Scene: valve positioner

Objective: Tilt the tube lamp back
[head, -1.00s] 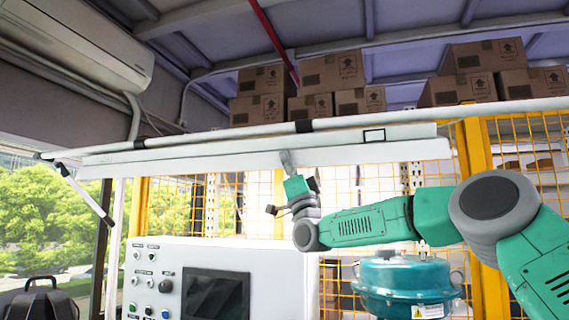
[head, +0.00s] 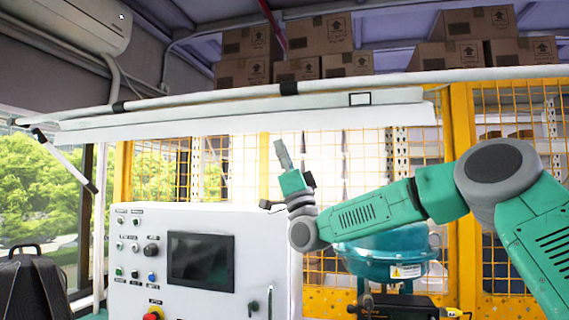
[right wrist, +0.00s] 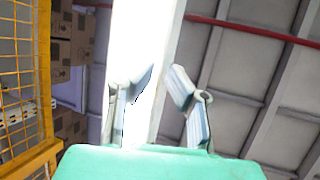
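The tube lamp (head: 210,123) is a long, pale housing spanning the upper middle of the head view, below a white pipe. In the right wrist view the lamp (right wrist: 145,45) is a bright white band beyond the fingers. My right gripper (head: 282,152) points up just below the lamp's lower edge, near its middle, with a small gap in the picture. In the right wrist view the right gripper (right wrist: 160,90) is open and empty, its fingers apart; the left finger overlaps the band. Whether anything touches the lamp is unclear. My left gripper is not in view.
A white control cabinet (head: 145,282) with buttons and a screen stands below, left of my right arm. A teal round vessel (head: 385,250) is behind the arm. A yellow mesh fence (head: 460,140) stands behind. Cardboard boxes (head: 320,35) sit above the lamp.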

